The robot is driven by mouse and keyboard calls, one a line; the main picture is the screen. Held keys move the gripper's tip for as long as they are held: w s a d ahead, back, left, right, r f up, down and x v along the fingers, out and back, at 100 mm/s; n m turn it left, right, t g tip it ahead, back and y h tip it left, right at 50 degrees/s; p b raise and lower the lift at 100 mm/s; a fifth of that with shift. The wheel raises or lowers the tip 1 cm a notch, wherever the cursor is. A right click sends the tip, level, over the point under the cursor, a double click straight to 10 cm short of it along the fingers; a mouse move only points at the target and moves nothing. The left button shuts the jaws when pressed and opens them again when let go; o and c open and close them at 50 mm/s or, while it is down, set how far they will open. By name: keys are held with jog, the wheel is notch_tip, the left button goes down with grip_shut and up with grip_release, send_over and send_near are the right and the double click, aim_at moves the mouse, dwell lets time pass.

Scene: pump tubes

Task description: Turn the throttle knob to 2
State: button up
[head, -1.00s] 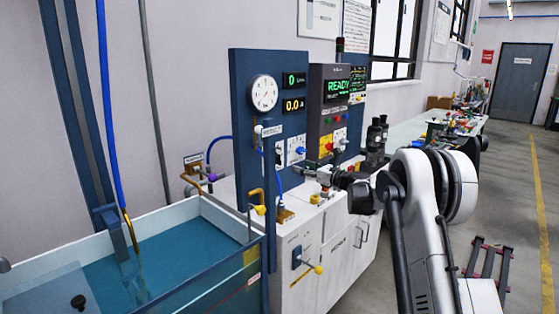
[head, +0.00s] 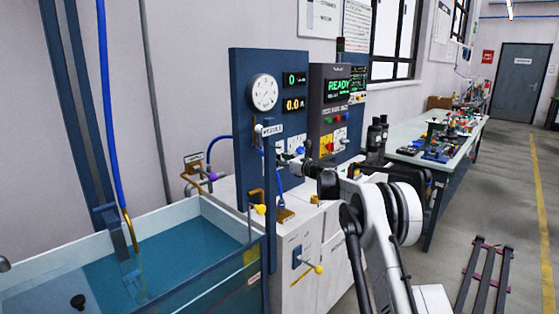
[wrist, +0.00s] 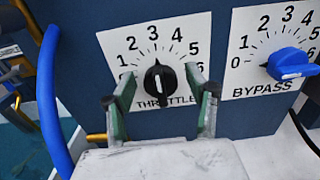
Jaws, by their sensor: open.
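The black throttle knob (wrist: 158,80) sits on a white dial plate (wrist: 122,43) marked THROTTLE, with the numbers 1 to 5 visible around it. A pale mark shows on the knob face, but I cannot surely tell which number it indicates. My gripper (wrist: 159,74) is open, with one green-sided finger on each side of the knob. Gaps show between the fingers and the knob, and nothing is held. The fingers cover parts of the lower scale.
The blue bypass knob (wrist: 289,63) is close on the right, on its own plate. A blue hose (wrist: 47,100) runs down at the left. In the head view a water tank (head: 130,262) stands left and a workbench (head: 440,140) stands behind at right.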

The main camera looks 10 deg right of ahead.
jog(key=c, duration=1.1)
jog(key=shift+a+n+b, duration=0.1)
jog(key=shift+n+b, duration=0.55)
jog(key=shift+n, duration=2.15)
jog(key=o, duration=1.1)
jog(key=shift+s, duration=0.1)
